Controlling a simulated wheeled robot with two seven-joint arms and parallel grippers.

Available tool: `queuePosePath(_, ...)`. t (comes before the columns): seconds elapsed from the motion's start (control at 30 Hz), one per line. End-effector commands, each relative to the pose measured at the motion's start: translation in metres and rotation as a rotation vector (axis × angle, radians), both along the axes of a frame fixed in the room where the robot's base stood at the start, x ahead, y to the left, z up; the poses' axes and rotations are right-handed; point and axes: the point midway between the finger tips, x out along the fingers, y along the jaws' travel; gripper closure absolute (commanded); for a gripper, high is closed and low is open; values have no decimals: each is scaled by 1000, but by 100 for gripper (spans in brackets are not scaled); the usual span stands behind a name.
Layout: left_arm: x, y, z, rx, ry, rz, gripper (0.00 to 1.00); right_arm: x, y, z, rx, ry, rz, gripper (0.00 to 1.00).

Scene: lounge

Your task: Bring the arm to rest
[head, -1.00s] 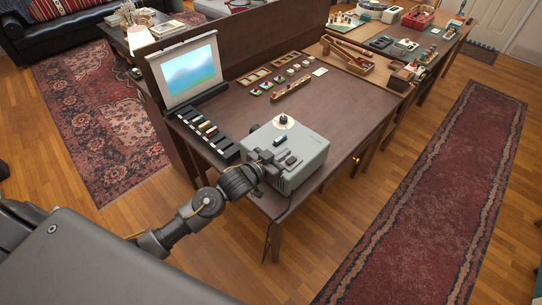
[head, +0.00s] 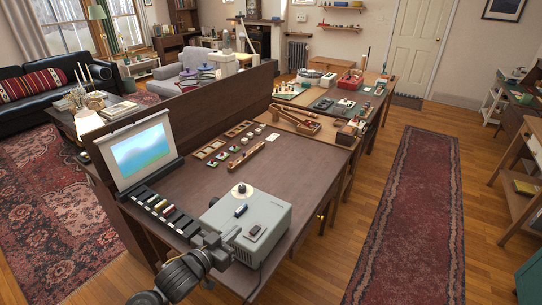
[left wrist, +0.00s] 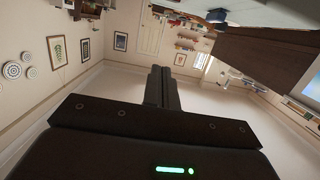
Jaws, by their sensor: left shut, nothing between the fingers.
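My left arm comes in from the bottom of the head view. My left gripper (head: 226,245) is at the near left side of a grey projector (head: 270,220) on the dark wooden desk (head: 310,165). It overlaps the projector's edge in the picture; I cannot tell whether they touch. In the left wrist view the two dark fingers (left wrist: 161,80) are together, with nothing between them. My right gripper is not in view.
A small screen (head: 142,152) stands at the desk's left, behind a row of slides (head: 165,213). A wooden partition (head: 205,110) runs along the desk's back. Another worktable with tools stands beyond. A red runner rug (head: 415,205) lies on clear floor at the right.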

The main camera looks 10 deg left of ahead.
Motion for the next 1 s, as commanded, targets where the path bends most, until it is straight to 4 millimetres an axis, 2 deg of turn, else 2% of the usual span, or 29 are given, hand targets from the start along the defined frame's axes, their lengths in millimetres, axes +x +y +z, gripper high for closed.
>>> queuePosePath(0.07,-4,0,-4,5,19,10,100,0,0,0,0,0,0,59)
queuePosePath(0.17,-23,3,-23,35,107,55,100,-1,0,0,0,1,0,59)
queuePosePath(0.27,-62,11,-54,95,273,124,100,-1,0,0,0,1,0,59)
queuePosePath(0.4,-125,24,-89,183,519,189,100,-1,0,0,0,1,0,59)
queuePosePath(0.6,-197,36,-113,259,770,217,100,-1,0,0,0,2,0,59)
queuePosePath(0.8,-258,42,-123,306,972,216,100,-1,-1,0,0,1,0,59)
queuePosePath(0.9,-285,44,-126,324,1061,210,100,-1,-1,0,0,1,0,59)
queuePosePath(1.0,-274,43,-156,329,1064,206,100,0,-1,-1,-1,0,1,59)
